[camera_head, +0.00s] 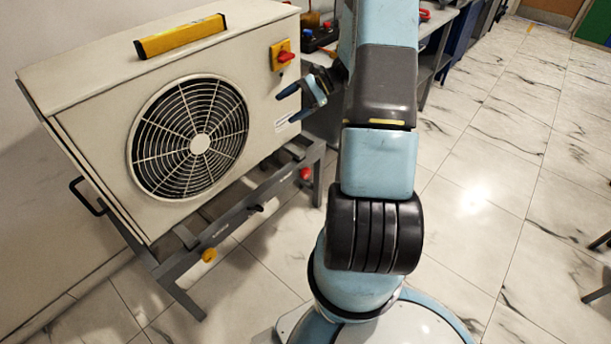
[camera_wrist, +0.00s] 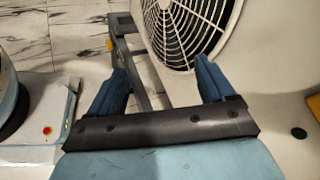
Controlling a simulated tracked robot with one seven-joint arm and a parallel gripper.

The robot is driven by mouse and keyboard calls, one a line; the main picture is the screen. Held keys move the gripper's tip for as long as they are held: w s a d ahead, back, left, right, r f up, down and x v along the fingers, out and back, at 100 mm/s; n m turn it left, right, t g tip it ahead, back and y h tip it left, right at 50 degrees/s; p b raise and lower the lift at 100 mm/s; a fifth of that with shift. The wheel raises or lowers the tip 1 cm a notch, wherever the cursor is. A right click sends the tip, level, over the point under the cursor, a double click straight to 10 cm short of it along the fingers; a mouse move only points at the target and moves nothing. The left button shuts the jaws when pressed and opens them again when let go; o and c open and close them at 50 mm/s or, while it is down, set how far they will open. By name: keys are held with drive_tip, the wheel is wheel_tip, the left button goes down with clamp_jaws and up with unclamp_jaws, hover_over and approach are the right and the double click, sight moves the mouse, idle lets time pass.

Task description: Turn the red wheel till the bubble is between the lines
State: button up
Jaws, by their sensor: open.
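The red wheel (camera_head: 305,173) is small and sits low at the right end of the grey stand, below the unit. A yellow spirit level (camera_head: 180,37) lies on top of the cream fan unit; its bubble and lines are too small to read. My gripper (camera_head: 291,103) is open and empty near the unit's right front, above the red wheel and apart from it. In the wrist view the two blue fingers of my gripper (camera_wrist: 163,75) are spread with nothing between them. The red wheel does not show in the wrist view.
The fan unit (camera_head: 70,118) rests on the grey stand (camera_head: 232,218). A yellow wheel (camera_head: 209,255) sits at the stand's lower left. A red switch on a yellow plate (camera_head: 282,55) is on the unit's front. A bench stands behind my arm. The marble floor at right is largely clear.

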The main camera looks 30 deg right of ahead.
drive_tip(key=s+d+f+m+t+h, duration=0.1)
drive_tip(key=d+f+m+t, duration=0.35)
drive_tip(key=f, duration=0.55)
drive_tip(key=d+f+m+t, duration=0.3)
drive_tip(key=d+f+m, duration=0.15)
drive_tip(key=f, duration=0.55)
drive_tip(key=s+d+f+m+t+h, duration=0.1)
drive_tip(key=d+f+m+t, duration=0.3)
drive_tip(key=f, duration=0.6)
drive_tip(key=m+t+h, duration=0.3)
drive_tip(key=m+h, duration=0.2)
drive_tip(key=m, duration=0.1)
approach(307, 174)
drive_tip(key=x, duration=1)
drive_tip(key=shift+w+f, duration=0.25)
drive_tip(key=shift+w, duration=0.05)
